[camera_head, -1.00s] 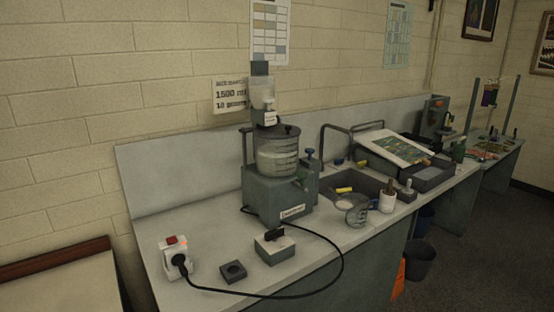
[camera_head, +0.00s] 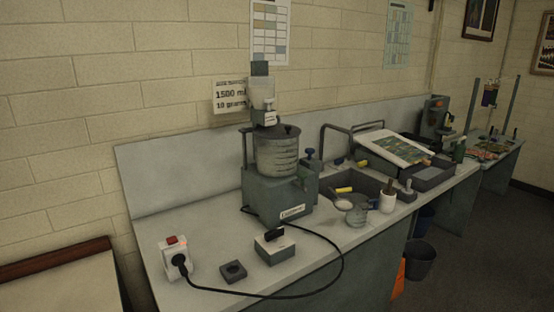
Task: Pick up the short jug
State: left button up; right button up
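A clear, short jug (camera_head: 357,214) stands on the worktop near its front edge, right of the grey mixing machine (camera_head: 281,190). A small round pale strainer or dish (camera_head: 343,204) shows at its left side, and I cannot tell whether they touch. Neither of my grippers is in view.
A white pot (camera_head: 387,202) with tools stands right of the jug. A sink (camera_head: 358,184) lies behind it. A switch box (camera_head: 274,248), a small dark block (camera_head: 233,271), a socket (camera_head: 175,258) and a looping black cable (camera_head: 341,270) occupy the front left. A bin (camera_head: 420,262) stands on the floor.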

aim_at(355, 217)
jog(key=i+l+z, duration=0.1)
jog(key=i+l, duration=0.2)
jog(key=i+l+z, duration=0.15)
jog(key=i, duration=0.35)
jog(key=i+l+z, duration=0.1)
jog(key=i+l, duration=0.25)
jog(key=i, duration=0.05)
